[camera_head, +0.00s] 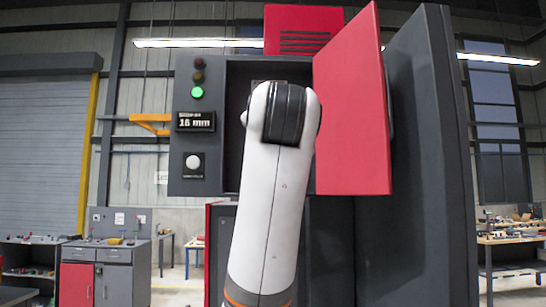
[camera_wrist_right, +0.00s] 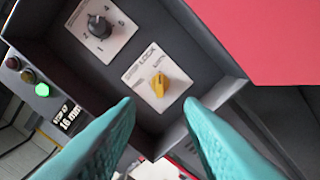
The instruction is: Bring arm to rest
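My right gripper (camera_wrist_right: 159,103) shows two teal fingers spread apart with nothing between them. Ahead of the fingertips is a yellow knob (camera_wrist_right: 159,86) on a white plate with lettering, inside the grey control box. A black dial (camera_wrist_right: 99,27) on a numbered white plate sits further up and left. In the head view my white arm (camera_head: 268,200) reaches up to the open control box (camera_head: 236,100) and hides the gripper and the knobs. My left gripper is not in view.
The box's red door (camera_head: 352,110) stands open to the right. A green lamp (camera_head: 197,92) is lit above a display (camera_head: 194,121) reading 16 mm, with a white button (camera_head: 194,163) below. A tall dark panel (camera_head: 420,150) stands at right. Workbenches are in the background.

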